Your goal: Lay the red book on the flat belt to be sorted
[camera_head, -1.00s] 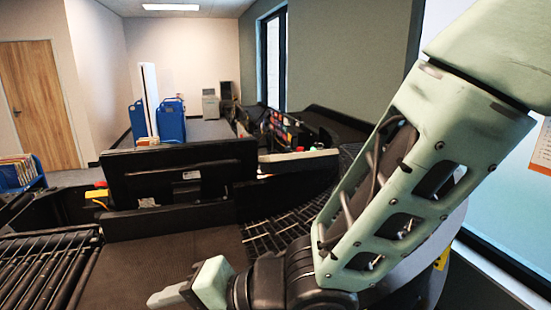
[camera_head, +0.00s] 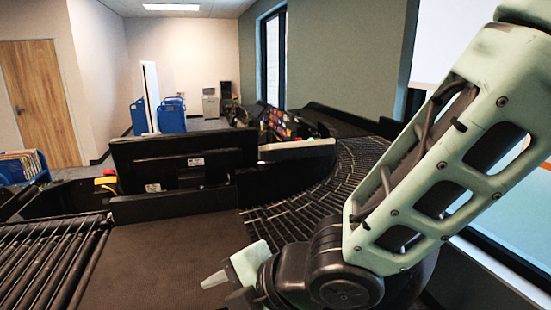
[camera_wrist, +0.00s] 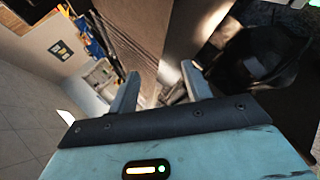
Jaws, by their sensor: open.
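The flat belt (camera_head: 150,262) is the dark brown, smooth surface in the lower middle of the head view. It lies between the rollers on the left and the curved roller section on the right. I see no book on the visible part of it. My gripper (camera_head: 226,290) is at the bottom of the head view, over the belt's near right part. In the wrist view my gripper (camera_wrist: 158,88) shows two fingers spread apart, with nothing held between them. I cannot make out the red book in either current view.
Black rollers (camera_head: 50,265) lie at the left; a curved roller track (camera_head: 335,175) bends away at the right. A black monitor-like panel (camera_head: 185,160) stands behind the belt. Blue book carts (camera_head: 172,118) stand farther back. A window wall is close on the right.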

